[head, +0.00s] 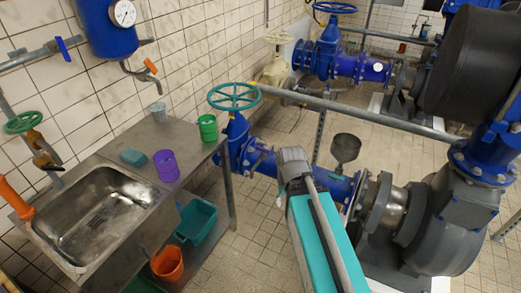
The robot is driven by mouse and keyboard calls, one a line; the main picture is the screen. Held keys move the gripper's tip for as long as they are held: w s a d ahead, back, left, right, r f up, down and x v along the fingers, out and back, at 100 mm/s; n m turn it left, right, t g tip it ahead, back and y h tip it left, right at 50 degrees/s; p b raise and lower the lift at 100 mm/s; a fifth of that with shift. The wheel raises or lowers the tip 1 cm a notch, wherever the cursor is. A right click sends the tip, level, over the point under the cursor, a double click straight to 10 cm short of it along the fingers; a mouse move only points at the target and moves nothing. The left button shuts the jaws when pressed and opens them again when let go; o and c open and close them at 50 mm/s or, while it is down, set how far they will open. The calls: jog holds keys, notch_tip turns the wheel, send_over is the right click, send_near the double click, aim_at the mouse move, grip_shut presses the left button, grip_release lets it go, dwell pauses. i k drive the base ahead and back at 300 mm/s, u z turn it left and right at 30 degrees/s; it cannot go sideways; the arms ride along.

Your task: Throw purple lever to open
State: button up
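No lever that is clearly purple shows in the head view. A small blue lever (62,47) sits on the grey pipe (30,59) at the upper left, left of the blue tank with the gauge, and stands across the pipe's line. An orange lever (150,66) sits on the pipe below that tank. A larger orange handle (15,199) is at the left edge beside the sink. My teal and grey arm part rises at the lower middle, well to the right of these levers.
A steel sink bench (185,133) stands along the tiled wall, holding a purple cup (166,165), a green cup (208,127) and a sponge (133,157). A green handwheel valve (234,96) and blue pipework stand to its right. Tiled floor (262,228) shows between bench and arm.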

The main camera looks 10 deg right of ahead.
aim_at(262, 150)
jog(key=z, duration=0.1)
jog(key=i, duration=0.95)
jog(key=u, duration=0.1)
